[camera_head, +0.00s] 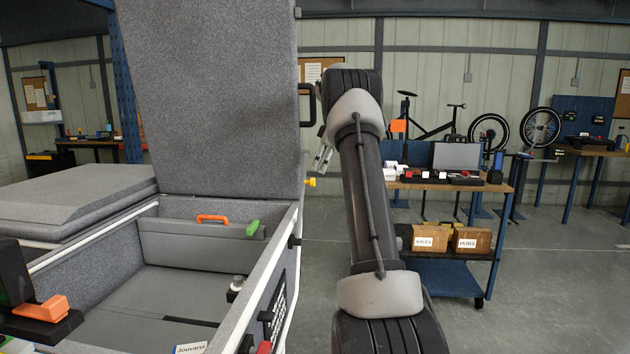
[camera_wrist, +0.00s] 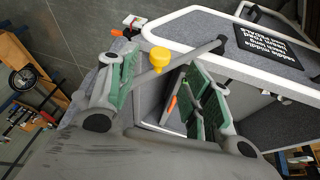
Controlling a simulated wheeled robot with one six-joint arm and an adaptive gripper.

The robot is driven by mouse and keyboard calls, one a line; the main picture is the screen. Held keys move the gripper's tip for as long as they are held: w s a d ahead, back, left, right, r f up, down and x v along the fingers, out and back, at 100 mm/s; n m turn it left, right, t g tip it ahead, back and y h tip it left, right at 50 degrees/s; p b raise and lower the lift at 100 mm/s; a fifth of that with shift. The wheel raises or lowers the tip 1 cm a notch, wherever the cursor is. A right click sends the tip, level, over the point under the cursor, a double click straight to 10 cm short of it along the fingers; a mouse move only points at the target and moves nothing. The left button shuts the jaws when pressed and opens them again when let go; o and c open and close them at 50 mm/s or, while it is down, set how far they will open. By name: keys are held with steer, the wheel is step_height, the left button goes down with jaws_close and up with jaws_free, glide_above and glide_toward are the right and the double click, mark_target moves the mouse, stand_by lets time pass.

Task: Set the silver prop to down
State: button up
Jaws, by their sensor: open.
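A grey case (camera_head: 285,262) stands open at the left in the head view, its speckled lid (camera_head: 215,90) raised upright. No part is clearly recognisable as the silver prop in the head view. In the wrist view, a dark grey bar (camera_wrist: 197,54) with a black end runs across beyond my fingers, near the case's white rim; I cannot tell whether it is the prop. A yellow knob (camera_wrist: 160,60) shows beside it, and at the lid's lower right edge in the head view (camera_head: 310,182). My gripper (camera_wrist: 160,92) is open with green-padded fingers apart; it also shows beside the lid (camera_head: 322,158).
Inside the case are an orange handle (camera_head: 212,218) and a green piece (camera_head: 253,227). A black handle (camera_head: 308,104) juts from the lid's right edge, near my wrist. A blue cart (camera_head: 450,275) with boxes stands behind on the right. The floor (camera_head: 545,280) at right is clear.

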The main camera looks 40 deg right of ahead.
steer(key=x, duration=0.7)
steer(key=shift+f, duration=0.2)
jaws_close()
